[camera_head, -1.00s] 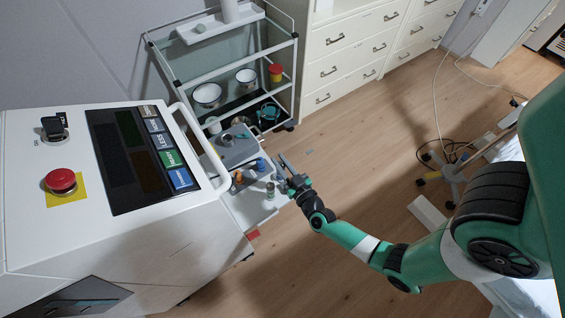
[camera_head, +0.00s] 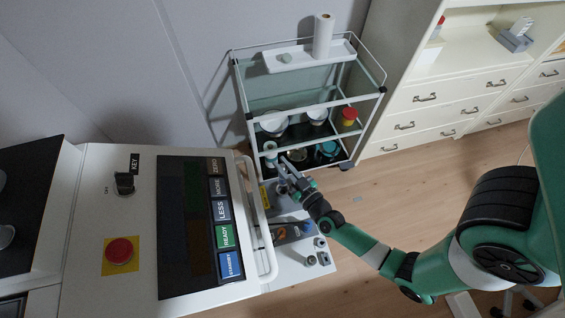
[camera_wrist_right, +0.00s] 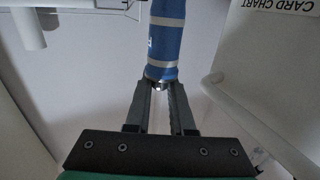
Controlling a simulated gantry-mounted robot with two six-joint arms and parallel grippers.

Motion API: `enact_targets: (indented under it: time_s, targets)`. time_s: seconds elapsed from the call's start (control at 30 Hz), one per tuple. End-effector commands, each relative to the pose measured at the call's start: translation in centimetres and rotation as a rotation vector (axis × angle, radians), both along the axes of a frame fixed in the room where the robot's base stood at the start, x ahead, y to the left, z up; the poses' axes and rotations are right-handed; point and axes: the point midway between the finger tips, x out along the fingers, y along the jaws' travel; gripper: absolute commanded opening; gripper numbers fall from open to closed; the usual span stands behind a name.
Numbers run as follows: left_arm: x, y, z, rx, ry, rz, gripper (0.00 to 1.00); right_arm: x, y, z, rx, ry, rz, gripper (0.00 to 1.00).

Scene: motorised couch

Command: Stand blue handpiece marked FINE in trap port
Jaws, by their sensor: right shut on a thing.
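A blue handpiece (camera_wrist_right: 166,38) with grey bands fills the top middle of the right wrist view. A white letter that looks like F shows on its side; the rest of the marking is out of sight. My right gripper (camera_wrist_right: 160,90) is shut on the handpiece's near end. In the head view my right gripper (camera_head: 282,172) is above the far part of the small side shelf, beside the console. The handpiece is too small there to make out surely. I cannot tell which opening is the trap port. My left gripper is not in view.
The console (camera_head: 120,212) with screen and red button stands left, its white rail (camera_head: 262,215) close to my gripper. The side shelf (camera_head: 290,270) holds a blue piece (camera_head: 307,227), an orange piece (camera_head: 279,234) and small grey cylinders. A trolley (camera_head: 262,93) with bowls stands behind.

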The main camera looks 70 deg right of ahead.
Motion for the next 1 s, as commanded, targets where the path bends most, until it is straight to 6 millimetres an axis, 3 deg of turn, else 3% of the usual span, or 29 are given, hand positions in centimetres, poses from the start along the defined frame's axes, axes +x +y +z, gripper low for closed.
enact_targets:
  time_s: [0.17,0.7,1.0]
  targets:
    - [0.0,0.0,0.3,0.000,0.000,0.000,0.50,0.0,0.0,0.1,0.000,-0.001,0.000,0.00]
    - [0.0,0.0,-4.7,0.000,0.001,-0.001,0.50,0.0,0.0,-5.4,-0.001,-0.003,-0.001,0.00]
    - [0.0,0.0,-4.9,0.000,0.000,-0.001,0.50,0.0,0.0,-5.7,-0.001,-0.002,-0.001,0.00]
